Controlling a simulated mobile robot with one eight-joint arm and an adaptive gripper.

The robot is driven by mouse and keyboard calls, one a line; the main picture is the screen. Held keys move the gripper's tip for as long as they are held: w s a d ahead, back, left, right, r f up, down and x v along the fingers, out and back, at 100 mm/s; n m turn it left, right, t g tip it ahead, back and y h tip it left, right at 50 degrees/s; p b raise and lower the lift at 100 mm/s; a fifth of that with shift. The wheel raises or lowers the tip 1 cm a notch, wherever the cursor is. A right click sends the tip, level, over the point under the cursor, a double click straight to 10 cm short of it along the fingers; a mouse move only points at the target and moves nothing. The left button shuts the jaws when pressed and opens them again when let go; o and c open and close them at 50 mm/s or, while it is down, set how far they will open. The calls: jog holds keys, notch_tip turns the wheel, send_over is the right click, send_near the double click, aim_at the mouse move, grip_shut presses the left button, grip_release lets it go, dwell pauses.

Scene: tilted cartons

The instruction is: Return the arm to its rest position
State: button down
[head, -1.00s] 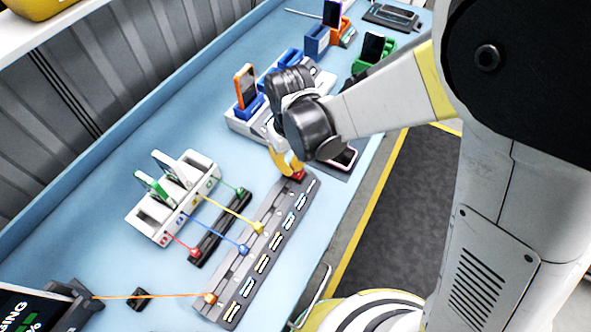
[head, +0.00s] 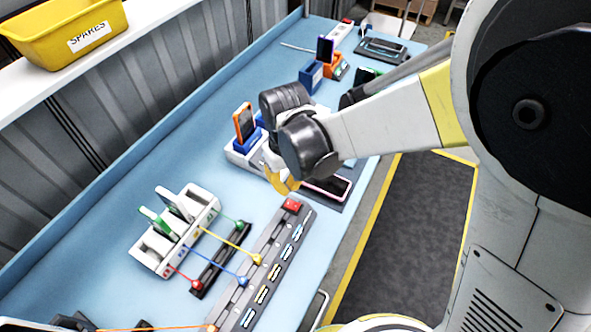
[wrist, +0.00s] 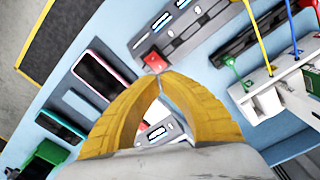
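My gripper (head: 290,188) has yellow curved fingers and hangs over the blue bench at the end of my white and dark grey arm. In the wrist view its fingertips (wrist: 160,76) meet, with nothing held between them. The tips appear just beside a red switch (wrist: 154,61) on the grey power strip; the gap in height is hard to tell. The red switch (head: 292,205) also shows just below the fingers in the head view. My arm is stretched out over the bench, bent at the wrist.
A white charging rack (head: 152,250) with coloured cables to the grey strip (head: 262,275) stands at left. A pink-edged phone (head: 328,188) lies right of the gripper. Phone stands (head: 312,76) line the far bench. A yellow SPARES bin (head: 62,40) sits on the shelf.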

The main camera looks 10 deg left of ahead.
jog(key=shift+d, duration=0.1)
jog(key=s+d+r+m+t+b, duration=0.1)
jog(key=d+r+m+t+b, duration=0.1)
jog(key=d, duration=0.6)
jog(key=s+d+r+m+t+b, duration=0.2)
jog(key=d+m+b, duration=0.1)
jog(key=d, duration=0.6)
jog(key=s+d+r+m+t+b, duration=0.2)
jog(key=d+t+b, duration=0.1)
jog(key=d, duration=0.5)
jog(key=shift+s+d+b, duration=0.15)
jog(key=shift+s+b, duration=0.1)
jog(key=shift+b, duration=0.65)
